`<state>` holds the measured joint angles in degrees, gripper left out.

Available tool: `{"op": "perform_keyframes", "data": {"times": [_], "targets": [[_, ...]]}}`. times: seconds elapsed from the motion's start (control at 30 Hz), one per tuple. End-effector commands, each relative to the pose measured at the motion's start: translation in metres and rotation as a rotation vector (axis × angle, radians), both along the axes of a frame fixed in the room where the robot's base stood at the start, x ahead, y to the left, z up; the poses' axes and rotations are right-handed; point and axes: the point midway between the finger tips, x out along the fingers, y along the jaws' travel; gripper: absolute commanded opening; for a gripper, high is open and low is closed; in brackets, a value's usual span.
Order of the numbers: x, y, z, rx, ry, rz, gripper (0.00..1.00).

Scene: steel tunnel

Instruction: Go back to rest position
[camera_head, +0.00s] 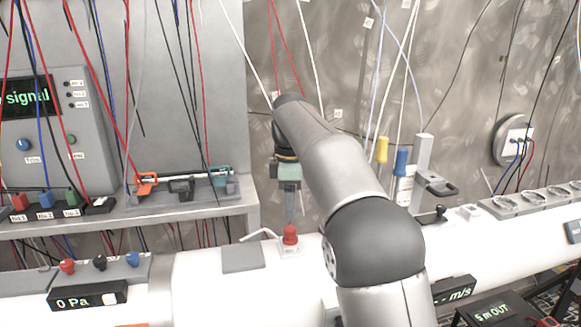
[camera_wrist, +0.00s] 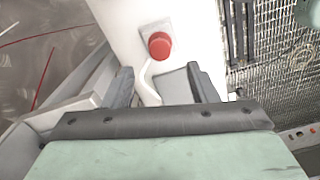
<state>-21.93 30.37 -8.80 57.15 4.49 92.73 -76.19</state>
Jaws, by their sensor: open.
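My gripper (camera_head: 289,218) points down above the white pipe (camera_head: 210,285), seen just behind or above a red knob (camera_head: 290,235). In the wrist view my gripper (camera_wrist: 159,68) has its two dark fingers spread wide with nothing between them. The red knob (camera_wrist: 159,45) shows beyond the fingertips on a white base, with a thin white tube beside it. I cannot tell the exact gap between fingertips and knob. My arm reaches in from the lower right and hides part of the pipe.
A grey shelf (camera_head: 190,215) with coloured clamps and a signal box (camera_head: 55,130) stands at the left. A grey bracket (camera_head: 424,165) with blue and yellow handles stands right of my arm. Many cables hang from above. A 0 Pa display (camera_head: 88,298) sits at the lower left.

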Motion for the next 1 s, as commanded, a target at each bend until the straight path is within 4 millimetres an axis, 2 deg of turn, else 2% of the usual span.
{"op": "perform_keyframes", "data": {"times": [0.03,0.2,0.33,0.5,0.63,0.77,0.87,1.0], "targets": [[0.001,-0.001,0.014,0.001,-0.004,-0.002,0.53],[0.001,0.0,0.056,0.0,-0.003,-0.002,0.53],[0.001,-0.001,0.079,-0.001,-0.001,-0.002,0.53],[0.0,-0.001,0.094,-0.001,0.0,-0.002,0.53],[-0.004,-0.009,0.096,0.002,0.0,-0.052,0.53],[-0.019,-0.036,0.087,0.013,-0.006,-0.218,0.53],[-0.044,-0.063,0.072,0.024,-0.012,-0.404,0.53],[-0.09,-0.098,0.04,0.039,-0.024,-0.671,0.53]]}}
